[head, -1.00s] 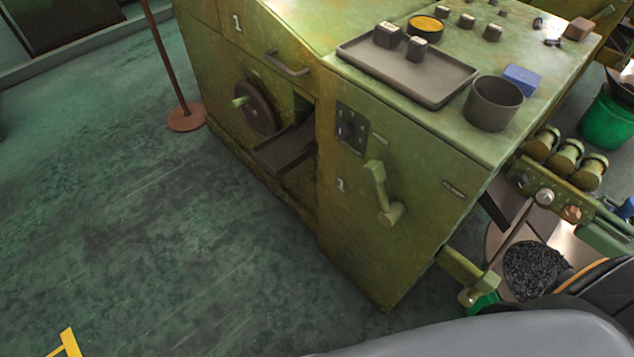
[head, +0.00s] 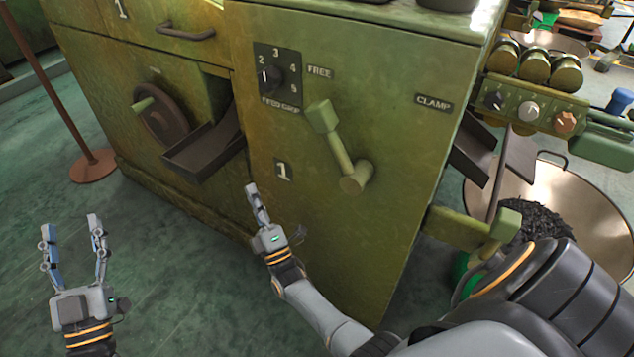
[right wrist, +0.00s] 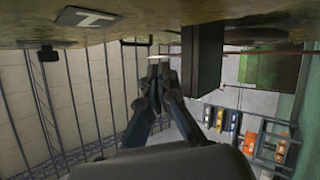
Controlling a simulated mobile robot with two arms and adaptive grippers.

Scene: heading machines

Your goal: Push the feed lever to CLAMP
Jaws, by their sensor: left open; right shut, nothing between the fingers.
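The feed lever (head: 335,148) is a green handle on the front of the green machine (head: 390,60). Its block-shaped grip leans up and left from a round pivot, toward the FREE label (head: 320,72). The CLAMP label (head: 433,103) is on the upper right of the same panel. My right gripper (head: 252,190) is shut and empty, left of and below the lever, apart from it. Its closed fingers also show in the right wrist view (right wrist: 158,75). My left gripper (head: 71,222) is open and empty over the floor at lower left.
A numbered dial (head: 270,78) is left of the lever. A dark chute (head: 205,148) juts out near my right gripper, with a handwheel (head: 160,115) beyond it. A green bar (head: 475,228) sticks out at the machine's right corner.

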